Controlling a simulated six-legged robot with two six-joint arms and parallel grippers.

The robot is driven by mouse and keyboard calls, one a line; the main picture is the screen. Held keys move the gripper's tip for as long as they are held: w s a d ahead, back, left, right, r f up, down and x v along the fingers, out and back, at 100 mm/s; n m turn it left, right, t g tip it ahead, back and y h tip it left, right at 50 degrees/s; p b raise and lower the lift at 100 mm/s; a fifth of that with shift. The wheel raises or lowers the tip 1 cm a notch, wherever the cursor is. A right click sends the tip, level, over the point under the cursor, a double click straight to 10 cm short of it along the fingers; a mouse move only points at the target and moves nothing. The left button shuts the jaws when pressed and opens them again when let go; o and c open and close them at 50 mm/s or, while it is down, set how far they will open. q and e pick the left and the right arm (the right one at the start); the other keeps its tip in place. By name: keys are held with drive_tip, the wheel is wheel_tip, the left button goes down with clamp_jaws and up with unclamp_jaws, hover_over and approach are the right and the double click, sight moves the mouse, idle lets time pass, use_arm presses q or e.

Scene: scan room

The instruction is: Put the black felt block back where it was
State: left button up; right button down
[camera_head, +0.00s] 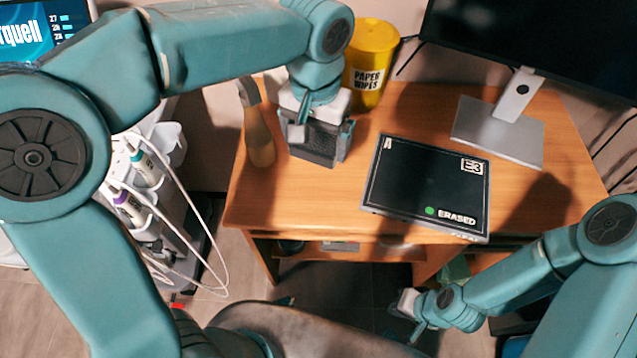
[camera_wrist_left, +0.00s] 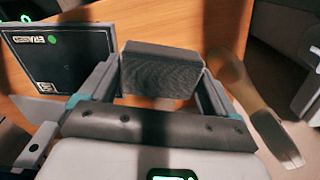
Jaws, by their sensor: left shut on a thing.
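The black felt block (camera_head: 314,143) is at the left part of the wooden desk in the head view. It shows as a dark grey, textured block (camera_wrist_left: 158,72) between the fingers in the left wrist view. My left gripper (camera_head: 318,128) comes down over the block from above and is shut on it. I cannot tell whether the block touches the desk. A black board (camera_head: 425,185) marked "ERASED" with a green dot lies to the right of the block. My right gripper (camera_head: 411,312) is below the desk's front edge, away from the block; its jaw opening is unclear.
A monitor stand (camera_head: 497,133) is at the back right. A white cart with probes and cables (camera_head: 150,170) is left of the desk (camera_head: 262,205).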

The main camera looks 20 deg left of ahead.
sight(315, 143)
use_arm(q)
wheel_tip(315, 143, down, 11)
drive_tip(key=shift+f+b, duration=0.1)
drive_tip(key=shift+b, duration=0.65)
wheel_tip(315, 143, down, 4)
drive_tip(key=shift+s+r+b, duration=0.15)
drive_tip(key=shift+r+b, duration=0.1)
drive_tip(key=shift+b, duration=0.05)
drive_tip(key=shift+f, duration=0.2)
drive_tip(key=shift+c, duration=1)
drive_tip(key=o, duration=0.9)
use_arm(e)
drive_tip(key=f, duration=0.2)
drive_tip(key=shift+s+f, duration=0.25)
drive_tip(key=shift+f, duration=0.05)
use_arm(q)
wheel_tip(315, 143, up, 12)
drive_tip(key=shift+r+p, duration=0.1)
drive_tip(key=shift+p, duration=0.95)
use_arm(e)
wheel_tip(315, 143, up, 2)
use_arm(q)
drive_tip(key=shift+s, duration=0.1)
